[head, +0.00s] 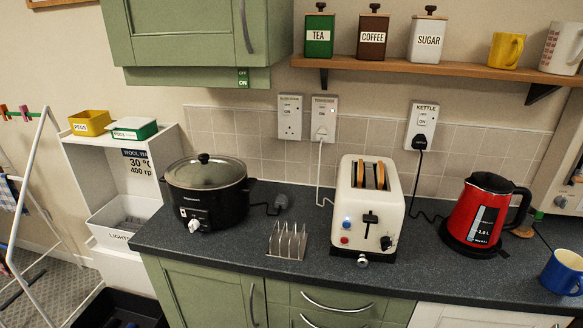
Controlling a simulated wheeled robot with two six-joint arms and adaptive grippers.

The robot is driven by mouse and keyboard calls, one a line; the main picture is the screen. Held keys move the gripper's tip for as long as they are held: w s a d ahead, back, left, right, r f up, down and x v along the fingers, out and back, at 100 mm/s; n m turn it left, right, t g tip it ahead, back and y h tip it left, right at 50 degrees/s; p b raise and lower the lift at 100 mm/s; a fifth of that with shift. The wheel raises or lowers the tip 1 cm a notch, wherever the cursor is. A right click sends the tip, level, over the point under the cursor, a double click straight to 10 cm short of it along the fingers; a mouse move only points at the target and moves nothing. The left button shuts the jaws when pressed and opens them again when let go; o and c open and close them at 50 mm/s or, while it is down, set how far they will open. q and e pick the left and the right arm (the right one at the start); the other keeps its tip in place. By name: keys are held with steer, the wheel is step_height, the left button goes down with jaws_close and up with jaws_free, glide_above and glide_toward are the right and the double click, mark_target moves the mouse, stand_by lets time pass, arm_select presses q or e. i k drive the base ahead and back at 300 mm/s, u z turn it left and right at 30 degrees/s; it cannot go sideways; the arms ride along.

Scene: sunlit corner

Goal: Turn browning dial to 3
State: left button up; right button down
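A cream toaster (350,222) stands on the dark worktop in the middle of the head view, with two slices of bread (370,176) showing in its slots. Its front has a black lever (370,219), a small blue light or button, a red button (345,240), and a dark knob (386,242) at the right. A silver-rimmed knob (362,260) sits low at the front. I cannot tell which knob is the browning dial, and no numbers or pointer setting can be read. Neither of my grippers is in view.
A metal toast rack (287,242) stands just left of the toaster, with a black slow cooker (207,190) further left. A red kettle (482,212) and a blue mug (563,272) stand to the right. A shelf (450,68) with canisters hangs above. The worktop's front edge (330,284) is close to the toaster.

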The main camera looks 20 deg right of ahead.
mark_target(385, 242)
steer(key=z, duration=1.3)
steer(key=k, duration=1.2)
steer(key=z, duration=0.6)
steer(key=i, duration=0.35)
steer(key=z, duration=0.65)
steer(key=i, duration=1.45)
steer(key=u, duration=0.75)
